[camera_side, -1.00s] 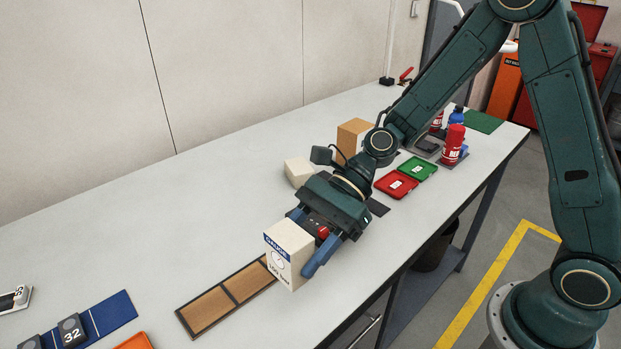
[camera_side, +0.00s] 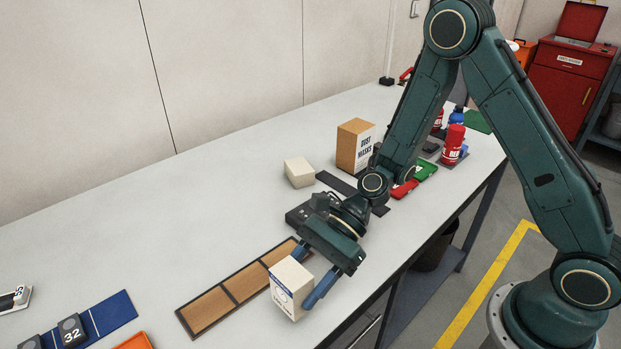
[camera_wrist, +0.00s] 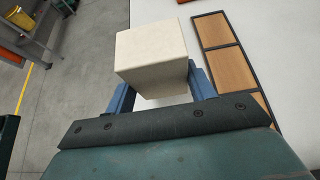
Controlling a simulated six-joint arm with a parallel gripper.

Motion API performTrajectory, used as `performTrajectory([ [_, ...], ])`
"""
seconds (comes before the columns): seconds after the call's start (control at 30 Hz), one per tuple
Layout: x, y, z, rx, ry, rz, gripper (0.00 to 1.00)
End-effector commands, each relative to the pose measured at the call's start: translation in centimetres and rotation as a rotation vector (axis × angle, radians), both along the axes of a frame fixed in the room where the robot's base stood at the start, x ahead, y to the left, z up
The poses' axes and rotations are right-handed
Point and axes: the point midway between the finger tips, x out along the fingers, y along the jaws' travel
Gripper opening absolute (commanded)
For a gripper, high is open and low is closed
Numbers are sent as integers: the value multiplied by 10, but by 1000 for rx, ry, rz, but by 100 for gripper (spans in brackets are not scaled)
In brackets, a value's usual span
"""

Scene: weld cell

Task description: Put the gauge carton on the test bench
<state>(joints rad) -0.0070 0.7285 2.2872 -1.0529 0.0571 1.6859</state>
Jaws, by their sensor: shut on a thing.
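The gauge carton (camera_side: 290,288), a cream box with a blue band and print on its face, is in my gripper (camera_side: 310,272). The blue fingers are shut on its sides. In the wrist view the carton (camera_wrist: 152,55) sits between the fingers (camera_wrist: 163,88), with its plain pale faces showing. The long pale-grey bench (camera_side: 200,225) runs under it; I take this to be the test bench, though no label shows. The carton is near the bench's front edge, beside the wooden tray. I cannot tell its height above the top.
A wooden three-part tray (camera_side: 208,310) lies just left of the carton. A dark device (camera_side: 300,214), a plain cream box (camera_side: 299,172) and a dust masks box (camera_side: 355,145) stand behind my gripper. Red bottle (camera_side: 453,145) is farther back. A blue strip (camera_side: 110,312) lies front left. The middle left is clear.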

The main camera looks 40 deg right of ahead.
Motion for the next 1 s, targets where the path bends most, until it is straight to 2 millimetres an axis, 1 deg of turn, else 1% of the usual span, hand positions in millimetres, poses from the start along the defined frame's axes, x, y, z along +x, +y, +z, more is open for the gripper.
performTrajectory([
  [0.2,0,0,-20,1,4,0,24],
  [0.33,0,0,-30,1,2,0,24],
  [0.8,0,0,-35,0,1,0,24],
  [0.83,0,0,-35,0,1,0,56],
  [0.93,0,0,-35,0,1,0,76],
  [1.0,0,0,-35,0,1,0,76],
])
